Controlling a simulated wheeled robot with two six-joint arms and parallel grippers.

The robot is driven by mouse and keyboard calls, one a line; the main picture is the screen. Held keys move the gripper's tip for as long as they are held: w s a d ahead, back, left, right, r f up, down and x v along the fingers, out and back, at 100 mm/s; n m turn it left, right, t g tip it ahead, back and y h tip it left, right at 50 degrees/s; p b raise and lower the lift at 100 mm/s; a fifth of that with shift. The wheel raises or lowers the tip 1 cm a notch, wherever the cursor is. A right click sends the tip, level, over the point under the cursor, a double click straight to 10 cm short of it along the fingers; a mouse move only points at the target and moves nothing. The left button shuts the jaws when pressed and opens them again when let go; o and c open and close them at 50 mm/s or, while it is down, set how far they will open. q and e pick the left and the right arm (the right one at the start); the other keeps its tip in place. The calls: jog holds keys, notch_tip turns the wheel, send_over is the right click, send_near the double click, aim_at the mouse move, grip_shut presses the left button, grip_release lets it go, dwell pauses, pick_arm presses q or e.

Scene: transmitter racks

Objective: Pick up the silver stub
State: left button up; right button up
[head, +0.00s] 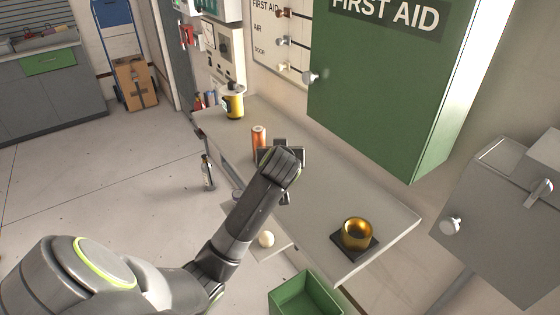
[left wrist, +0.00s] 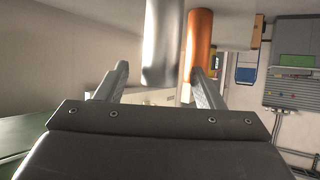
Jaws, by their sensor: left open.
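The silver stub (left wrist: 160,45) is a smooth metal cylinder in the left wrist view, which appears upside down. It shows between and beyond the two fingers of my left gripper (left wrist: 160,73), which is open. I cannot tell whether its fingers touch the stub. A copper-orange cylinder (left wrist: 199,42) stands close to the stub, behind the right-hand finger in that view. In the head view my left gripper (head: 281,152) is over the bench, beside the orange cylinder (head: 258,137). The silver stub is hidden there behind my gripper. My right gripper is not in view.
The pale bench (head: 345,195) holds a yellow can (head: 233,104) at the far end and a brass cup (head: 357,233) on a dark pad near the front. A green first-aid cabinet (head: 385,90) overhangs it. A green bin (head: 305,294) is below the front edge.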

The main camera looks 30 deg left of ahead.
pick_arm(q)
jog(key=shift+p+x, duration=0.65)
jog(key=shift+x, duration=1.45)
jog(key=c, duration=1.2)
